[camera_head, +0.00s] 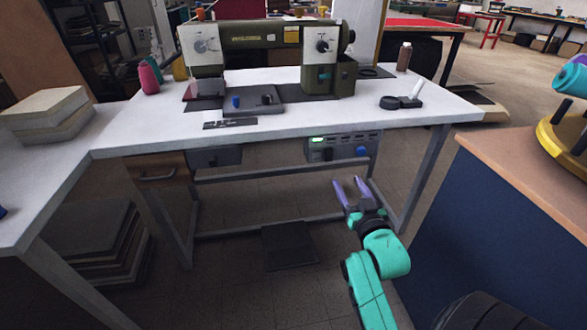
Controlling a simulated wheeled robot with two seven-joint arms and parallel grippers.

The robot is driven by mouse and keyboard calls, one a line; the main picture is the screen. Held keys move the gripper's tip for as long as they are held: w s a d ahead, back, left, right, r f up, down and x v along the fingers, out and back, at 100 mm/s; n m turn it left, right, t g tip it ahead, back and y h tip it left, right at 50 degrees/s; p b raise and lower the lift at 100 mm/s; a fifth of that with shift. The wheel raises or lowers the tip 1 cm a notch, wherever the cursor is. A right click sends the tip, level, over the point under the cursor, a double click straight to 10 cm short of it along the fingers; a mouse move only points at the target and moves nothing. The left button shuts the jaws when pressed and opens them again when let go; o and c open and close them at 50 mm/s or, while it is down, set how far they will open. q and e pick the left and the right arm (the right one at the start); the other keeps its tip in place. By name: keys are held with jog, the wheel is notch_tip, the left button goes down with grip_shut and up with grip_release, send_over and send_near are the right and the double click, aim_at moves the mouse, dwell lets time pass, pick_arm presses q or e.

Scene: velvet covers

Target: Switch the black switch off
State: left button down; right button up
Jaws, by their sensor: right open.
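A grey control box (343,147) hangs under the front right of the white table. Its face has a lit green indicator (318,139), a small dark part that looks like the black switch (328,154), and a round blue knob (361,151). The switch is too small to tell its position. My right gripper (352,184) has purple fingers spread apart, with nothing between them. It appears below the control box in the picture, apart from it. My left gripper is not in view.
The white table (420,112) carries a green sewing machine (265,50), a brown bottle (404,57) and a tape roll (389,102). A table leg (424,178) stands right of my gripper. A blue-sided cabinet (480,215) blocks the right. A dark pedal (289,247) lies below.

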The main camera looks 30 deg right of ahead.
aim_at(329, 150)
jog(key=b+x, duration=0.2)
jog(key=x, duration=1.2)
jog(key=shift+w+d, duration=0.2)
jog(key=shift+w, duration=0.15)
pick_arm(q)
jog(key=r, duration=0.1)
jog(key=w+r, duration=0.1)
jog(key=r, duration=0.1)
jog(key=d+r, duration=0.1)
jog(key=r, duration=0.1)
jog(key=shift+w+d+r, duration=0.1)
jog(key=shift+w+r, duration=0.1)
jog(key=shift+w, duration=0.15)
pick_arm(e)
jog(key=shift+c, duration=0.3)
